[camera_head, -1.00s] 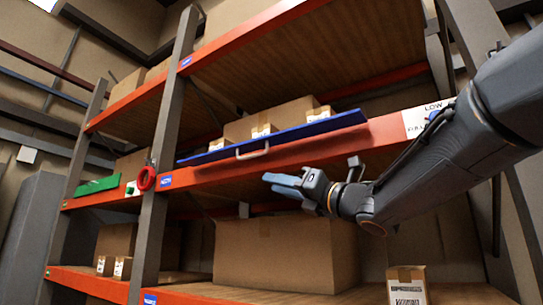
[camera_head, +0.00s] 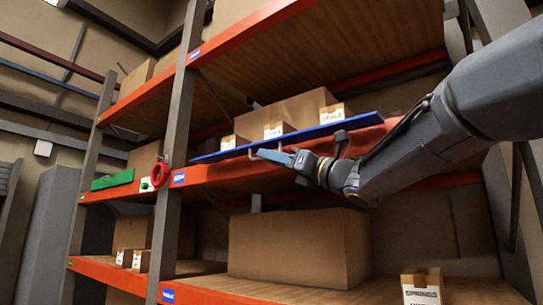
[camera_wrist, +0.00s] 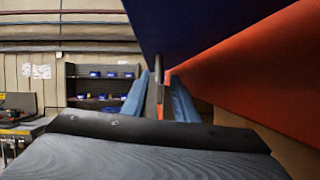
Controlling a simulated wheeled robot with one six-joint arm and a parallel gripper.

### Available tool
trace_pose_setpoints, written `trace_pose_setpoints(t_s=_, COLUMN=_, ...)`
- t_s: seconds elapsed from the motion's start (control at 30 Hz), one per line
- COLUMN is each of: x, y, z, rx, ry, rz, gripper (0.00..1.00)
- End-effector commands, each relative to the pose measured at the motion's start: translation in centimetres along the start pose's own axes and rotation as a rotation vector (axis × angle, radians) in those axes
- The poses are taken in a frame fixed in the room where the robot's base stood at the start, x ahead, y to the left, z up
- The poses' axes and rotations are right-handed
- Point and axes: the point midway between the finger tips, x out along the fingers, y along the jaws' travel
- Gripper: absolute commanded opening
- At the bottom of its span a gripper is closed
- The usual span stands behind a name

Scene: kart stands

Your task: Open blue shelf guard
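The blue shelf guard (camera_head: 325,131) is a long flat blue panel along the front edge of the middle shelf, and it fills the top of the wrist view (camera_wrist: 205,25). Its pale handle (camera_head: 254,151) sticks out at the front, partly hidden by my gripper. My gripper (camera_head: 267,155) is at the handle, just below the guard. In the wrist view my two blue fingers stand apart, with the upright handle bar (camera_wrist: 159,85) between them and a gap showing on its left.
The orange shelf beam (camera_head: 225,172) runs right behind my gripper. Cardboard boxes (camera_head: 300,108) stand behind the guard. A large box (camera_head: 295,248) sits on the shelf below.

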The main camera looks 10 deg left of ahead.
Motion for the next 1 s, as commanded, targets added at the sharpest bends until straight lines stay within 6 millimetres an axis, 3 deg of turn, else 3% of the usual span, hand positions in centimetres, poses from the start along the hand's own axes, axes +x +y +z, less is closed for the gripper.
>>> trace_pose_setpoints(t_s=0.17, x=-0.01, y=0.01, z=-0.02, rx=0.000, ry=0.000, rz=0.000, gripper=0.25)
trace_pose_setpoints(t_s=0.3, x=-0.01, y=0.02, z=-0.02, rx=0.001, ry=0.000, rz=0.000, gripper=0.01)
trace_pose_setpoints(t_s=0.33, x=-0.01, y=0.01, z=-0.02, rx=0.001, ry=0.000, rz=0.000, gripper=0.00)
trace_pose_setpoints(t_s=1.0, x=-0.06, y=-0.09, z=0.03, rx=0.001, ry=0.000, rz=-0.002, gripper=0.00)
